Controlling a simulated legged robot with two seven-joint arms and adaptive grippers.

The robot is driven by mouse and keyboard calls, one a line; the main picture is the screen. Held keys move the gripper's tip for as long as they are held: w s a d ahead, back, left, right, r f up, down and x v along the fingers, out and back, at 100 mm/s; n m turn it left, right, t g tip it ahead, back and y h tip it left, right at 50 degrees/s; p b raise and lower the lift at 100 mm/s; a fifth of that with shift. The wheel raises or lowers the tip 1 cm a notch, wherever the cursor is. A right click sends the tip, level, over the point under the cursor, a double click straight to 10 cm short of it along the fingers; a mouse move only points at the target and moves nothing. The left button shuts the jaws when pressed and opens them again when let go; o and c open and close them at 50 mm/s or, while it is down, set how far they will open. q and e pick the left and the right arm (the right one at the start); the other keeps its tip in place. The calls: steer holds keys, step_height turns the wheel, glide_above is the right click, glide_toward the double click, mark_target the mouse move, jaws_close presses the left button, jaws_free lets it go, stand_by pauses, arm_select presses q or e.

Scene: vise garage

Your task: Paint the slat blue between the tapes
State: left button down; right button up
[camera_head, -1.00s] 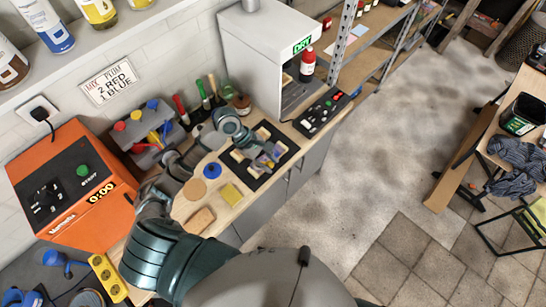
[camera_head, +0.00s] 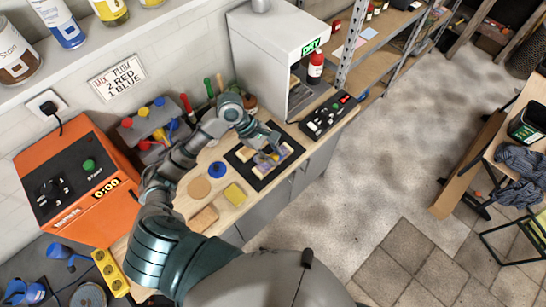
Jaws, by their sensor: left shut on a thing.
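The slat (camera_head: 260,170) lies on a black mat (camera_head: 243,167) on the wooden bench. It looks pale with purplish patches; the tapes cannot be told apart clearly at this size. My left gripper (camera_head: 266,147) is over the mat, pointing down at the slat, shut on a small tool. The tool is mostly hidden by the fingers; a yellow bit shows near the slat, and I cannot tell whether it touches. A round blue pot or lid (camera_head: 217,169) sits left of the mat. My right gripper is not in view.
A yellow sponge-like block (camera_head: 234,194), a round tan disc (camera_head: 199,187) and a brown block (camera_head: 203,219) lie near the mat. An orange machine (camera_head: 75,185) stands left, a grey cabinet (camera_head: 270,40) behind, and a black button panel (camera_head: 326,115) right of the mat.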

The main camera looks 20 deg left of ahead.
arm_select(q)
steer(key=shift+r, duration=0.15)
steer(key=shift+r, duration=1.45)
steer(key=shift+w+a+f+g+h, duration=0.15)
steer(key=shift+w+a+f+h, duration=0.1)
steer(key=shift+a+f+h, duration=0.3)
steer(key=shift+w+a+f+g+h, duration=0.2)
steer(key=shift+w+a+f+h, duration=0.15)
steer(key=shift+a+f, duration=0.4)
steer(key=shift+w+a+f+g+h, duration=0.15)
steer(key=shift+w+a+f+h, duration=0.05)
steer(key=shift+a+f+h, duration=0.4)
steer(key=shift+f, duration=0.1)
